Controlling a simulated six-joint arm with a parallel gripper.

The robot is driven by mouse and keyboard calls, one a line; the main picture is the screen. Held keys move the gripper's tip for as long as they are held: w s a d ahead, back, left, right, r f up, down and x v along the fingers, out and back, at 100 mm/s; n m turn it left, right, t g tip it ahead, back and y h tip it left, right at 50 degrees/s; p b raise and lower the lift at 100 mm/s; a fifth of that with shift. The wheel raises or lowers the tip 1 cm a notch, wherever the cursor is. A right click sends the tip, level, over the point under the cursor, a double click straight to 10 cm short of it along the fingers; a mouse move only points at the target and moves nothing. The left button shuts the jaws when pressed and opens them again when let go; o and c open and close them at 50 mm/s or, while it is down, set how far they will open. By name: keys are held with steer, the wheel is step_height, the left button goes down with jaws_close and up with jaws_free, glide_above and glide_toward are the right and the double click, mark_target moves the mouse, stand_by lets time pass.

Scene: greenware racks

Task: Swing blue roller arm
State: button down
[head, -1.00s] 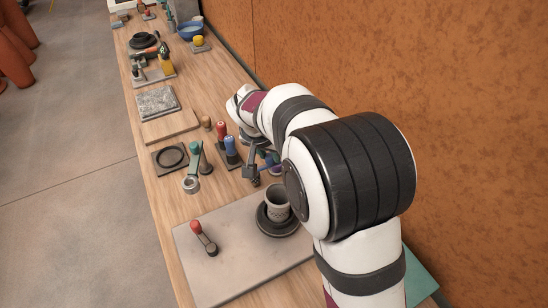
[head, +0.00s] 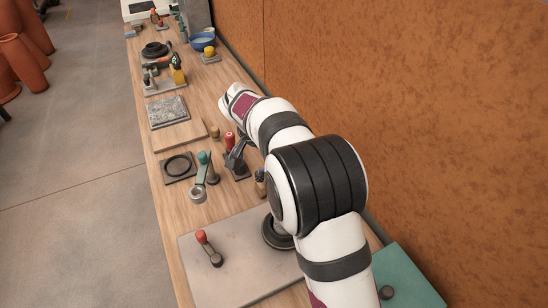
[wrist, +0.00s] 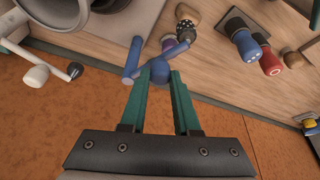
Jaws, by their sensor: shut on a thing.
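In the wrist view the blue roller arm (wrist: 133,57) shows as a blue cylinder and a thin blue bar, with a round blue knob between my fingertips. My gripper (wrist: 160,76), with green fingers, is shut on that knob. The bar runs slantwise past the fingertips toward the upper right. In the head view my gripper (head: 237,156) is near the wall side of the table, beside the red-handled tool (head: 230,138). The blue roller arm cannot be made out there.
A grey slab (head: 205,280) holds a red-knobbed lever (head: 208,246) and a dark saucer (head: 273,233), partly behind my arm. A teal-topped lever (head: 203,178) stands near a black ring plate (head: 179,167). Blue-topped (wrist: 246,46) and red-topped tools (wrist: 269,62) stand to the right in the wrist view.

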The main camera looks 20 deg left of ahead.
steer(key=shift+w, duration=0.1)
steer(key=c, duration=0.6)
jaws_free()
steer(key=shift+c, duration=0.2)
steer(key=v, duration=1.6)
steer(key=shift+d+f, duration=0.1)
